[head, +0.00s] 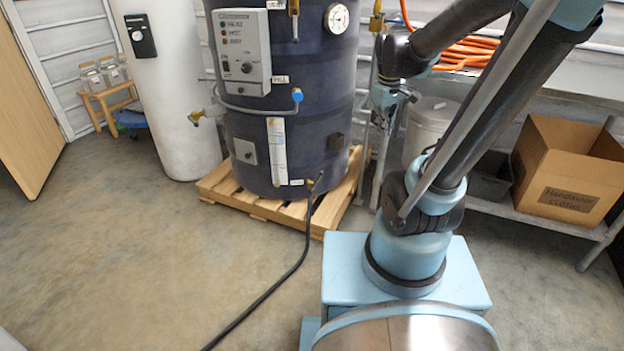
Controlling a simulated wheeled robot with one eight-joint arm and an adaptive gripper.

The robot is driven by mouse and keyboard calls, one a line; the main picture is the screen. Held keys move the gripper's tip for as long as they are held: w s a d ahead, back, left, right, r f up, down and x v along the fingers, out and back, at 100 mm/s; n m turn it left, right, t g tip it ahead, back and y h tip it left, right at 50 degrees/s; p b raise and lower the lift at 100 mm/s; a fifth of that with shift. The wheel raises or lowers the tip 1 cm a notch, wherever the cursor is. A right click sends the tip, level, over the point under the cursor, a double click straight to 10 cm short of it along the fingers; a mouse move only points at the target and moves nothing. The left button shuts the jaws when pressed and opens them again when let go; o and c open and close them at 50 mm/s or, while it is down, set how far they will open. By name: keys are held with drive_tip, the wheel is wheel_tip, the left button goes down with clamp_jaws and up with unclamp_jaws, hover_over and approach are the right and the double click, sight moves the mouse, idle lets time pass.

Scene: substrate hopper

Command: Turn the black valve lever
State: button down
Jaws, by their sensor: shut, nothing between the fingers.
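I cannot make out a black valve lever in the head view. A dark blue cylindrical tank (235,125) stands on a wooden pallet (262,208) in the middle. A brass fitting (377,22) sits on an upright pipe right of the tank. My gripper (384,120) is shut and small in view, pointing down right of the tank, partly hidden by my own arm. I cannot tell whether it touches the pipes there.
A control box (240,48) and a gauge (338,17) are on the tank. A black hose (290,270) crosses the floor. A white tank (180,120) stands left. A cardboard box (568,165) and a grey bucket (430,125) stand right.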

drive_tip(key=w+a+f+n, duration=0.4)
drive_tip(key=w+a, duration=0.2)
drive_tip(key=w, duration=0.5)
drive_tip(key=w+a+f+n, duration=0.5)
drive_tip(key=w+a, duration=0.2)
drive_tip(key=w, duration=0.4)
drive_tip(key=w+a+f+n+h, duration=0.1)
drive_tip(key=w+a+f+n, duration=0.3)
drive_tip(key=f, duration=0.5)
drive_tip(key=w+a+f+n, duration=0.1)
drive_tip(key=w+a+f, duration=0.2)
drive_tip(key=a+f, duration=0.4)
drive_tip(key=w+a+f+n+h, duration=0.1)
drive_tip(key=w+a+f+n, duration=0.3)
drive_tip(key=f, duration=0.6)
hover_over(315, 183)
drive_tip(key=a, duration=0.1)
drive_tip(key=shift+m, duration=0.4)
drive_tip(key=shift+s+a+f, duration=0.1)
drive_tip(key=shift+s+f, duration=0.05)
drive_tip(key=shift+f, duration=1.75)
drive_tip(key=shift+s+d+f, duration=0.1)
drive_tip(key=shift+s+f, duration=0.05)
drive_tip(key=shift+f, duration=1.8)
drive_tip(key=shift+s+a+f, duration=0.1)
drive_tip(key=shift+s+f, duration=0.05)
drive_tip(key=shift+f, duration=1.75)
